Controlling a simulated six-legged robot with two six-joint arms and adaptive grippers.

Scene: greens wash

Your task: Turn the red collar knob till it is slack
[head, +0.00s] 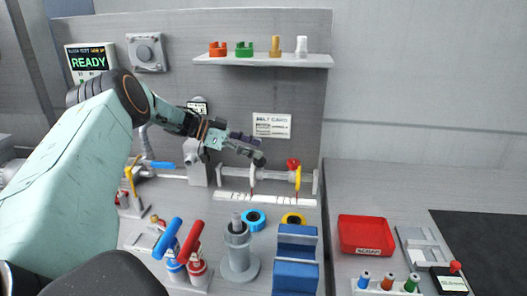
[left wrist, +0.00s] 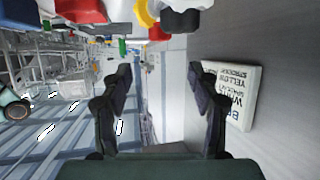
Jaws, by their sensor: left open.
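The red knob (head: 293,163) sits on top of a yellow-collared fitting (head: 297,180) near the right end of the white pipe in front of the grey back panel. In the left wrist view a red piece (left wrist: 157,34), apparently the same knob, shows beyond the fingertips, beside a yellow part (left wrist: 144,14). My left gripper (head: 256,150) points right, to the left of the knob and apart from it. In the left wrist view (left wrist: 160,75) its two dark fingers are spread with nothing between them. My right gripper is not in view.
A white text card (head: 271,125) is on the panel above my left gripper. A shelf (head: 262,61) with coloured fittings is higher up. Red and blue bottles (head: 191,240), a grey post (head: 238,255) and blue blocks (head: 295,275) stand in front. A red tray (head: 364,251) lies at right.

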